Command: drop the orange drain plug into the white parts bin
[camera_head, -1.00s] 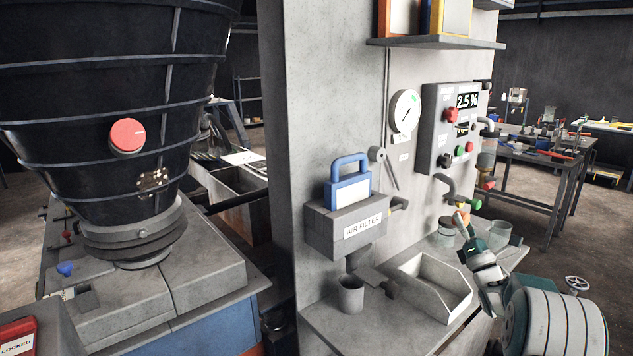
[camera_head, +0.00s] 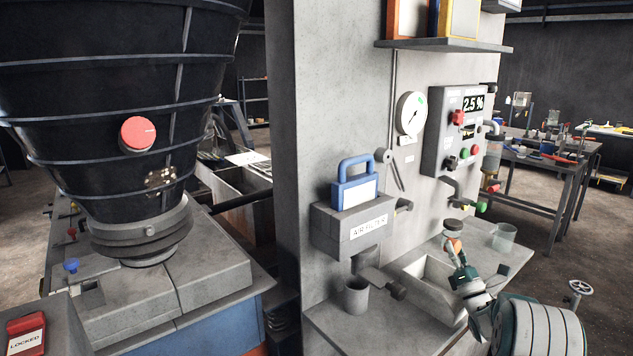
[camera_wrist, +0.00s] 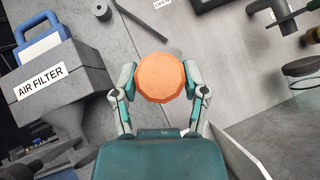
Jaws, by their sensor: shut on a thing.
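The orange drain plug (camera_wrist: 160,78) is a round, faceted piece held between the two fingers of my gripper (camera_wrist: 159,88) in the wrist view. In the head view my gripper (camera_head: 456,250) is at the lower right, with the orange plug (camera_head: 454,245) at its tip. The white parts bin (camera_head: 423,277) is an open tray on the grey shelf, just left of and below my gripper. My arm hides part of the bin's right side. In the wrist view a pale edge, perhaps the bin's (camera_wrist: 232,150), shows at the lower right.
A grey cup (camera_head: 356,296) stands left of the bin. A clear beaker (camera_head: 504,237) and a dark-lidded jar (camera_head: 453,227) stand behind it to the right. The air filter housing (camera_head: 352,228) and a control panel (camera_head: 455,130) are on the column. The shelf's front (camera_head: 375,328) is bare.

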